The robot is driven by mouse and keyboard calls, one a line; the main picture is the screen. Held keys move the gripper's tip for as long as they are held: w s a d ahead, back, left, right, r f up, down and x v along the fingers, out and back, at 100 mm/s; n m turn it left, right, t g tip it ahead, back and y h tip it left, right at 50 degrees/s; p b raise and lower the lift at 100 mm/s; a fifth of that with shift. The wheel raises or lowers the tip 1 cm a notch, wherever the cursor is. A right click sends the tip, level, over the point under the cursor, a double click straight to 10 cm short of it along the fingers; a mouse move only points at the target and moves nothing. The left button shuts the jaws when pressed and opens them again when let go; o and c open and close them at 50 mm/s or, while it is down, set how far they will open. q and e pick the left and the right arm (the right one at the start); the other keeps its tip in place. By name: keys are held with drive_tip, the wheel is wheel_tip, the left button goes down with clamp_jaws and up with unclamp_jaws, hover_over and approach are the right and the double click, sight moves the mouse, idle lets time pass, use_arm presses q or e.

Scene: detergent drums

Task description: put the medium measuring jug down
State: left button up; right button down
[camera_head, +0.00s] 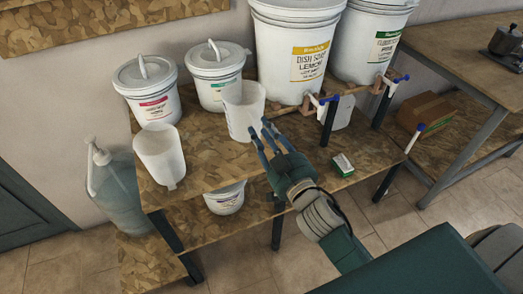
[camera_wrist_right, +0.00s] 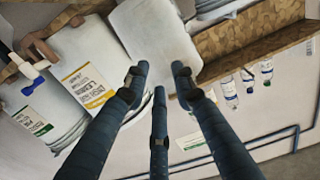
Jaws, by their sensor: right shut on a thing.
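The medium measuring jug (camera_head: 242,108) is a white, translucent jug, close to upright, over the wooden table near the two small drums. I cannot tell whether its base touches the tabletop. My right gripper (camera_head: 262,132) reaches it from the front right and is shut on its near side. In the right wrist view the jug (camera_wrist_right: 155,38) fills the space just beyond the fingertips (camera_wrist_right: 158,80). Another white jug (camera_head: 160,157) stands at the table's left front. My left gripper is not in view.
Two small lidded drums (camera_head: 148,88) (camera_head: 216,75) stand behind the jugs. Large dish-soap (camera_head: 295,45) and floor-cleaner (camera_head: 370,42) drums with taps stand right. A green-and-white box (camera_head: 343,165) lies near the front edge. Bare tabletop (camera_head: 205,160) shows between the jugs.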

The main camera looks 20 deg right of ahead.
drive_tip(key=shift+f, duration=0.95)
wheel_tip(320, 180, down, 4)
drive_tip(key=shift+f+b, duration=0.2)
drive_tip(key=shift+b, duration=0.4)
drive_tip(key=shift+f, duration=0.2)
drive_tip(key=c, duration=1.4)
unclamp_jaws()
drive_tip(key=shift+r, duration=0.1)
drive_tip(key=shift+c, duration=0.2)
